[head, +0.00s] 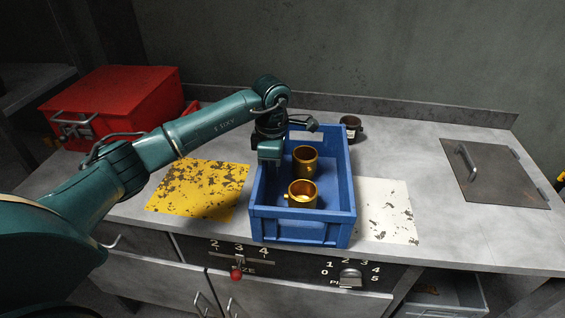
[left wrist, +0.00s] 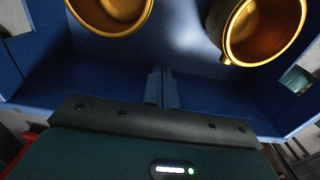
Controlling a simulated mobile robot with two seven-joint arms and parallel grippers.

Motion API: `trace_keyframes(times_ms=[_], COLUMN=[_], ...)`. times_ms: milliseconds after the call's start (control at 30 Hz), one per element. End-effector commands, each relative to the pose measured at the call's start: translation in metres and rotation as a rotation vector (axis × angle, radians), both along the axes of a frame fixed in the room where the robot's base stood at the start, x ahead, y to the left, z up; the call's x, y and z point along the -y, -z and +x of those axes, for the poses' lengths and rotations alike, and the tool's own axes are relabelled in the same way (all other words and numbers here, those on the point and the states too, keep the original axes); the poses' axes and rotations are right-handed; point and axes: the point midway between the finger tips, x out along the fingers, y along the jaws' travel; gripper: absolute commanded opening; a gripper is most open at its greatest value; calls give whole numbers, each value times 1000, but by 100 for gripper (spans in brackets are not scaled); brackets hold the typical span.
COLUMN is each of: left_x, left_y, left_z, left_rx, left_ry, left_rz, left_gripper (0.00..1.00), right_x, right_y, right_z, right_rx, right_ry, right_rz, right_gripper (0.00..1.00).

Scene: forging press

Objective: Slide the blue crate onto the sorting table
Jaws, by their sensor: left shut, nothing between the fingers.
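The blue crate (head: 300,229) stands upright on the grey worktop (head: 400,157), between a yellow patch and a white patch. Two gold mugs stand inside it, a front mug (head: 302,194) and a rear mug (head: 306,161). My left gripper (head: 270,162) is at the crate's left rear part, pointing down inside its walls. In the left wrist view its fingers (left wrist: 161,88) are shut together with nothing between them, and the blue crate floor (left wrist: 185,48) lies beyond. I cannot tell whether the fingers touch a wall. My right gripper is in neither view.
A yellow worn patch (head: 200,188) lies left of the crate and a white worn patch (head: 388,212) right. A dark jar (head: 350,128) stands behind the crate's right rear corner. A red box (head: 120,100) is at the back left. A metal hatch (head: 497,174) is at the right.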

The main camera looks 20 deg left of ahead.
Motion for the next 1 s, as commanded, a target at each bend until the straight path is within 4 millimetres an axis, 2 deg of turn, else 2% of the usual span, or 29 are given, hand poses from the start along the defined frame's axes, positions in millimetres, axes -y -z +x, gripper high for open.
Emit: trace_keyframes(times_ms=[333, 467, 1000], left_x=[-2, -17, -169], left_y=[0, 1, 2], left_z=[0, -4, -56], left_rx=[0, 1, -3], left_ry=[-1, -4, -10], left_rz=[0, 3, 5], left_gripper=[0, 0, 0], right_x=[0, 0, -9], right_y=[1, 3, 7], right_z=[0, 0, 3], right_rx=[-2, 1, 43], right_ry=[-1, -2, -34], right_rz=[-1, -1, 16], right_gripper=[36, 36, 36])
